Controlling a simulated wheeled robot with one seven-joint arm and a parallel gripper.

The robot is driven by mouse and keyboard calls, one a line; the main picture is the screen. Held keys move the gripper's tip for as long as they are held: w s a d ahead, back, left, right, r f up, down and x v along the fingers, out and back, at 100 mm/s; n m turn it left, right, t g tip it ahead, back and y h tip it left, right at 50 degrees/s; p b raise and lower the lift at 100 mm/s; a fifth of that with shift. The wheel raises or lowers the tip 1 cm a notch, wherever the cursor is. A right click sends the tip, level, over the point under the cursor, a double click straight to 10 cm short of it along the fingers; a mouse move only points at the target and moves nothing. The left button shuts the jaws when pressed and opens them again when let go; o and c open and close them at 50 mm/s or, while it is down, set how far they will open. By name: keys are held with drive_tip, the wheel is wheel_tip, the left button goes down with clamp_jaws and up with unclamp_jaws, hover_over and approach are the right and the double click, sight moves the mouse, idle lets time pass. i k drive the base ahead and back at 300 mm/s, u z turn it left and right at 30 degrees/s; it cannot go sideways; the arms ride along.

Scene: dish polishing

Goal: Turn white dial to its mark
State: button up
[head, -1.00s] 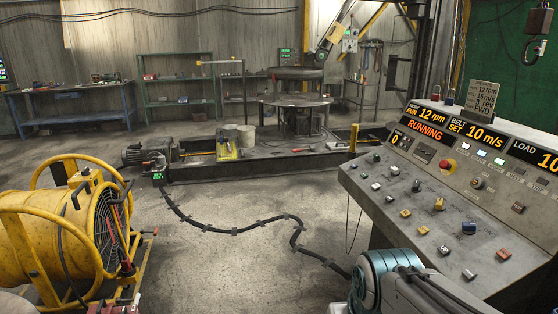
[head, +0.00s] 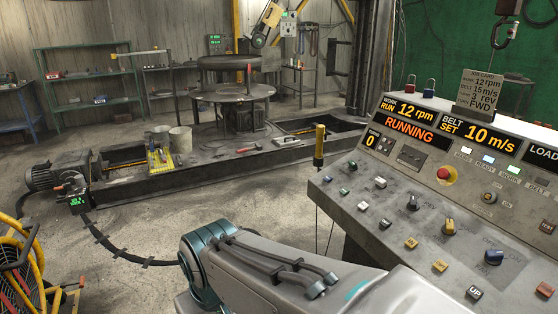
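The sloped control console (head: 345,215) fills the right side of the head view. It carries a dark dial (head: 413,203), a yellow dial (head: 449,227) and a blue dial (head: 494,257) in a slanting row. My arm crosses the bottom of the picture in front of the console. My gripper is not in view.
The console displays show 12 rpm, RUNNING (head: 412,133) and belt set 10 m/s. A job card (head: 482,90) stands on top, reading belt 15 m/s. A red stop button (head: 446,175) sits on the panel. A yellow fan (head: 20,265) stands left; floor between is open, crossed by a cable.

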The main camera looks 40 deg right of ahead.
sight(381, 184)
drive_tip(key=z, duration=0.15)
drive_tip(key=i, duration=1.5)
drive_tip(key=z, duration=1.45)
drive_tip(key=i, duration=0.75)
drive_tip(key=z, duration=1.1)
drive_tip(key=i, duration=0.3)
drive_tip(key=z, duration=0.15)
